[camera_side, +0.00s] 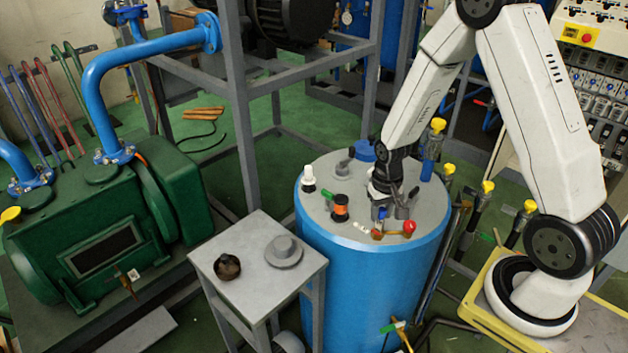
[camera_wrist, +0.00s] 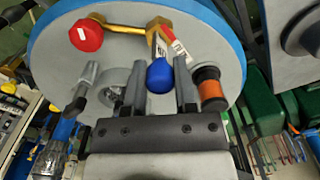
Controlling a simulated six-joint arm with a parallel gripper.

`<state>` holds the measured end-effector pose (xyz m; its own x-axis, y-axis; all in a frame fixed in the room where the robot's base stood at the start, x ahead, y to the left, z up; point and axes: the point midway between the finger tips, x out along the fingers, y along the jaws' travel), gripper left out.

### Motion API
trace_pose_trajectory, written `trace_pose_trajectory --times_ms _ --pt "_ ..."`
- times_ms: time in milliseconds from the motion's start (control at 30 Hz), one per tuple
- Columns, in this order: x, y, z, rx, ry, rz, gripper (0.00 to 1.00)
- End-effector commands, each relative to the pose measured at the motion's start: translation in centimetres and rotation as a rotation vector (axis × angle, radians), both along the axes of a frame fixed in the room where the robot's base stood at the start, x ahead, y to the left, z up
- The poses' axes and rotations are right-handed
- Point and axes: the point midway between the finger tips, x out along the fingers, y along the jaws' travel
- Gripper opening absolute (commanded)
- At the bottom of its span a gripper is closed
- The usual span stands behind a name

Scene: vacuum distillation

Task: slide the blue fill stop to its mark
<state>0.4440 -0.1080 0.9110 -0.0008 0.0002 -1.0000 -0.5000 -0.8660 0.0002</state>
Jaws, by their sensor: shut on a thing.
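The blue fill stop (camera_wrist: 160,78) is a rounded blue knob on the grey top of the blue tank (camera_wrist: 232,60). In the wrist view it sits between the two grey fingers of my gripper (camera_wrist: 160,90), which are shut on it. The side view shows my gripper (camera_side: 393,207) low over the tank top, with the blue stop (camera_side: 380,214) at its fingers. A white strip with red marking (camera_wrist: 181,50) lies just beyond the stop. I cannot tell which line on it is the mark.
A brass pipe (camera_wrist: 128,27) with a red knob (camera_wrist: 86,36) lies beyond the stop. An orange and black spool (camera_wrist: 210,88) stands close to the right finger, and a grey fitting (camera_wrist: 112,88) is left of the fingers. A small grey table (camera_side: 235,275) stands beside the tank.

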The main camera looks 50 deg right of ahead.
Motion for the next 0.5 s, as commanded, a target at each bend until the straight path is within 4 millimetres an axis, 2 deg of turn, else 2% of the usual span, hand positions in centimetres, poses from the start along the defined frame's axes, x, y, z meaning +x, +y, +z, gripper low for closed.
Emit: trace_pose_trajectory --times_ms 500 --pt "0.07 -0.03 0.92 -0.001 -0.003 0.000 0.00"
